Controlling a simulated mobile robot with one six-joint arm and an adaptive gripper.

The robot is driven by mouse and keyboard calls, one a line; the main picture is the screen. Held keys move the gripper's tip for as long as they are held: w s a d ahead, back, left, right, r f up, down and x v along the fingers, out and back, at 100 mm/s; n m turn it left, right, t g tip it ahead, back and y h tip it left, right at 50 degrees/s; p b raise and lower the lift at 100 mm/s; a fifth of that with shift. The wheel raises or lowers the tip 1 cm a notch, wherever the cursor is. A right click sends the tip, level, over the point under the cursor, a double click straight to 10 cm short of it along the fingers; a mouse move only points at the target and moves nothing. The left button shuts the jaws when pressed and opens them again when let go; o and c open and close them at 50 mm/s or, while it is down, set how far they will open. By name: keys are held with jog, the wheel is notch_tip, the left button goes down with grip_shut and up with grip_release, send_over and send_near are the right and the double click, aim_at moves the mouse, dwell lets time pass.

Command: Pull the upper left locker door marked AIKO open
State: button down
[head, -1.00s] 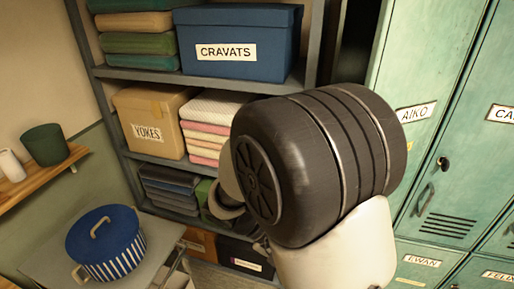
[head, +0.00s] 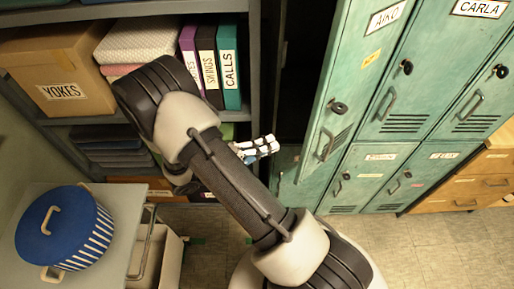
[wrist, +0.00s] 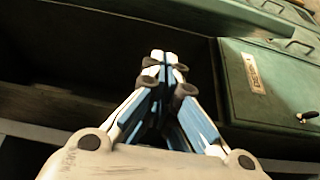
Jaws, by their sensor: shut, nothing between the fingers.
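The teal AIKO door (head: 352,80) stands ajar at the left end of the locker row in the head view. Its left edge is swung out, and its bottom edge slants away from the lower lockers. A dark opening (head: 292,90) shows to its left. Its lock knob (head: 338,108) and handle (head: 325,146) are on its free side. My gripper (head: 276,144) is shut and empty, left of the door's free edge and apart from the handle in the picture. In the wrist view its fingers (wrist: 166,57) are together before a dark space, with a teal panel (wrist: 238,105) to the right.
The CARLA door (head: 430,75) is shut to the right, with smaller locker doors (head: 365,185) below. A shelf with a YOKES box (head: 60,85) and binders (head: 228,65) stands left. A blue pot (head: 55,225) sits on a cart at lower left. Floor is clear at lower right.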

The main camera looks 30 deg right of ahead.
jog(key=s+d, duration=0.4)
jog(key=d, duration=0.1)
jog(key=shift+s, duration=0.2)
jog(key=shift+a+b, duration=0.15)
jog(key=shift+b, duration=0.15)
